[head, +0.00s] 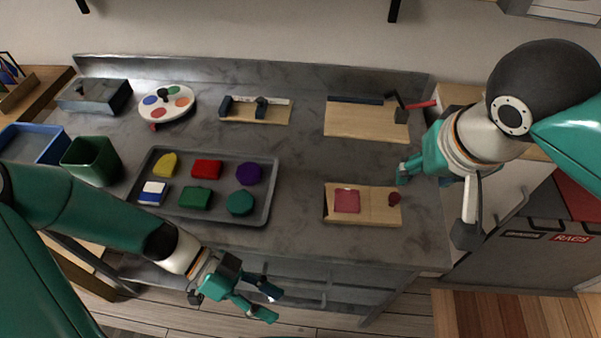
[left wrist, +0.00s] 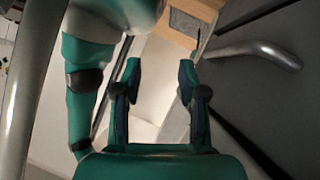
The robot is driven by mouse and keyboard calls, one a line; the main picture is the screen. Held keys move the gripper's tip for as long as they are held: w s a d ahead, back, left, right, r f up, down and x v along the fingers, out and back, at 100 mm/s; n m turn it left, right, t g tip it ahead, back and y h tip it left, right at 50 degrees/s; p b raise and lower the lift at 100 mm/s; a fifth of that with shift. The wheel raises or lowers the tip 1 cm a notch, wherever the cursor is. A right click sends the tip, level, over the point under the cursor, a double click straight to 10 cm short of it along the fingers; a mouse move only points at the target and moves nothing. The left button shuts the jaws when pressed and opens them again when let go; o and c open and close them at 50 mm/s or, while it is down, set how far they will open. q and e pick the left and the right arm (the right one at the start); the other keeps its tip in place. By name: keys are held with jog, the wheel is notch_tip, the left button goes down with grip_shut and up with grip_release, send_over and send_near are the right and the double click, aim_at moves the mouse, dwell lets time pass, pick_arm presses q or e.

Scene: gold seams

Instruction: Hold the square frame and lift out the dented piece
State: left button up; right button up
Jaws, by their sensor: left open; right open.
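A light wooden block (head: 378,209) lies on the grey worktop at the right front. A pink-red square piece (head: 347,201) sits on its left part and a small dark red piece (head: 394,199) at its right end. I cannot make out a dent, or which part is the square frame. My left gripper (head: 269,303) is open and empty in front of the worktop's front edge, left of the block; its open fingers also show in the left wrist view (left wrist: 159,80). My right gripper (head: 403,172) is open above the worktop's right side, just behind the block's right end.
A grey tray (head: 222,216) with several coloured pieces lies at the middle left. A green bin (head: 91,160), blue bin (head: 33,143), dark box (head: 95,95) and round palette (head: 181,91) stand left. Wooden boards (head: 365,122) lie at the back. Worktop between tray and block is clear.

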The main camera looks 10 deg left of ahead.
aim_at(395, 196)
pick_arm(q)
jog(key=w+d+r+m, duration=0.1)
jog(key=w+r, duration=0.1)
jog(key=r, duration=0.1)
jog(key=w+r+m+t, duration=0.1)
jog(key=w+r, duration=0.1)
jog(key=r, duration=0.1)
jog(key=w+d+r+m, duration=0.1)
jog(key=w+r, duration=0.2)
jog(key=shift+w+d+r+t+h, duration=0.1)
jog(key=shift+d+r+t+h, duration=0.15)
jog(key=shift+d+t+h, duration=0.05)
jog(key=w+r, duration=0.1)
jog(key=w, duration=0.3)
jog(key=w+d+r+t+y, duration=0.1)
jog(key=w, duration=0.3)
jog(key=w+d+r+y, duration=0.1)
jog(key=w+r, duration=0.1)
jog(key=w, duration=0.2)
jog(key=shift+w+n+t, duration=0.2)
jog(key=shift+n+t, duration=0.1)
jog(key=shift+n, duration=0.1)
pick_arm(e)
jog(key=x, duration=1.7)
pick_arm(q)
jog(key=shift+s, duration=0.1)
